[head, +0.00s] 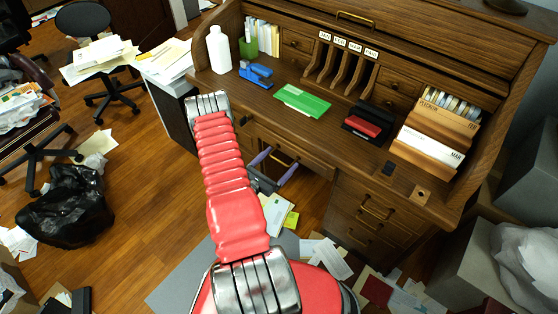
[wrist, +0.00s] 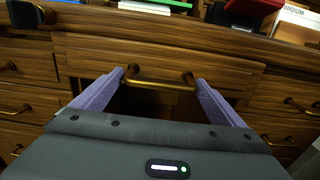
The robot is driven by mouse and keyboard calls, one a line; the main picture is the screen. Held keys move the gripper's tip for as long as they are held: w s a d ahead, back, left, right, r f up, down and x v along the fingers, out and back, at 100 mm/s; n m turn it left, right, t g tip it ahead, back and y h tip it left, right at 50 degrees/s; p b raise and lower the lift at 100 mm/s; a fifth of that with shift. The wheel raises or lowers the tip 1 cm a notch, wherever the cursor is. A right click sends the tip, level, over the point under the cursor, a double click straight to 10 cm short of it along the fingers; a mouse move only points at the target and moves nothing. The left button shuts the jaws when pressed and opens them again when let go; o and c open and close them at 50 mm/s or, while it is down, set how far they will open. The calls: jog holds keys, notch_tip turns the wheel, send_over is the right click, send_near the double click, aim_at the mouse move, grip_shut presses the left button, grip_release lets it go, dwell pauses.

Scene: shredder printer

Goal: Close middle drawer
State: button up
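The middle drawer (head: 310,157) is the wide wooden drawer under the rolltop desk's writing surface. In the wrist view its front (wrist: 95,58) faces me, with a curved brass handle (wrist: 160,85) at its centre. I cannot tell how far the drawer stands out. My gripper (wrist: 163,78) has two purple fingers spread wide, one on each side of the handle. The gap between them holds no gripped object. I cannot tell whether the fingertips touch the drawer front. In the head view my gripper (head: 282,160) is low in front of the drawer, partly hidden by my arm.
Side drawers (head: 372,215) with brass handles stand right of the knee space. The desktop holds a blue stapler (head: 256,73), a green pack (head: 302,101) and a red-black item (head: 368,124). Papers (head: 275,212) litter the floor below. A black bag (head: 65,205) lies at left.

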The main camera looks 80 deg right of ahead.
aim_at(288, 151)
jog(key=shift+w, duration=0.1)
jog(key=c, duration=1.1)
jog(key=x, duration=0.4)
jog(key=shift+c, duration=0.2)
jog(key=shift+w, duration=0.1)
jog(key=o, duration=1.2)
jog(key=shift+a, duration=0.1)
jog(key=shift+a, duration=0.1)
jog(key=v, duration=1.3)
jog(key=shift+w+a, duration=0.2)
jog(key=shift+a, duration=0.05)
